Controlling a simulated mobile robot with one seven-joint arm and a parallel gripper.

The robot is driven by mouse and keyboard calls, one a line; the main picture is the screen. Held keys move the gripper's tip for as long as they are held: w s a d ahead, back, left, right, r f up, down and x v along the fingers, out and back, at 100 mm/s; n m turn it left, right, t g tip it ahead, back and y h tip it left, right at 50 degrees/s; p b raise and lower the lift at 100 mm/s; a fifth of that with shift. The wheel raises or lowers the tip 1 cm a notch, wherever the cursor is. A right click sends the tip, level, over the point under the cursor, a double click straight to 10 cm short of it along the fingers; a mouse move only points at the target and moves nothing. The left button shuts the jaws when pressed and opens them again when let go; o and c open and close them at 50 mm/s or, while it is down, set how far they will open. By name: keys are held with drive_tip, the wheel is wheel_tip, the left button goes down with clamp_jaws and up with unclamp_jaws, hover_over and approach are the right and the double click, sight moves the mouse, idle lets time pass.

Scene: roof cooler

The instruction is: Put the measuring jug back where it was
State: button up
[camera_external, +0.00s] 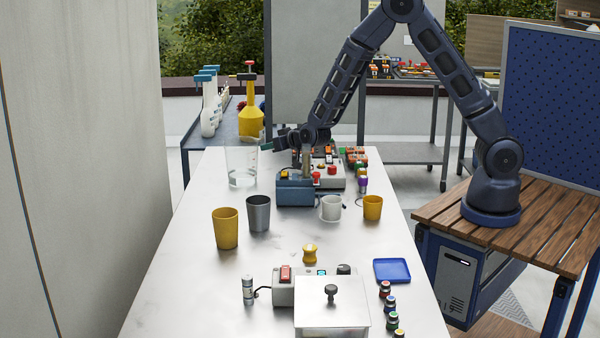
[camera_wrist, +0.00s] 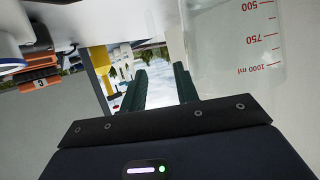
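The measuring jug (camera_external: 241,168) is clear and stands upright on the far left part of the white table. Its wall with red marks also shows at the right of the wrist view (camera_wrist: 235,50). My gripper (camera_external: 268,146) is level with the upper part of the jug, at its right side. In the wrist view its two dark green fingers (camera_wrist: 160,80) are apart, with background showing between them. The jug wall lies to the right of the fingers there. No handle can be made out between them, and I cannot tell whether a finger touches the jug.
A blue box (camera_external: 295,192) stands beneath my wrist. The left front tabletop is clear.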

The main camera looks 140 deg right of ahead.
drive_tip(key=v, duration=1)
drive_tip(key=shift+d+r, duration=0.1)
